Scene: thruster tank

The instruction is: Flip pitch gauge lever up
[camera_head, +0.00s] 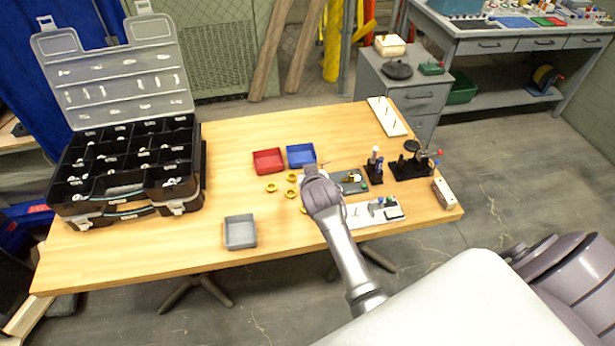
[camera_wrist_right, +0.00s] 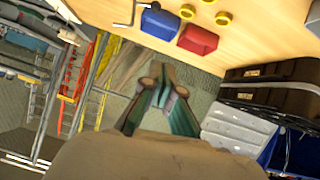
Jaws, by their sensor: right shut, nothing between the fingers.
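A black stand (camera_head: 408,168) with a round dark top and a red-tipped arm is at the right of the table. It may be the pitch gauge; I cannot tell which part is its lever. A small black and blue device with a white top (camera_head: 374,168) stands left of it. My right arm reaches over the table's middle, left of both and apart from them. Its wrist hides the right gripper in the head view. In the right wrist view the right gripper (camera_wrist_right: 164,88) is shut and empty. My left gripper is out of view.
A red bin (camera_head: 268,161) and a blue bin (camera_head: 301,155) sit near yellow rings (camera_head: 271,188). A grey bin (camera_head: 240,232) is at the front. An open black case (camera_head: 128,165) fills the left end. A white pegged board (camera_head: 387,116) is at the back right.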

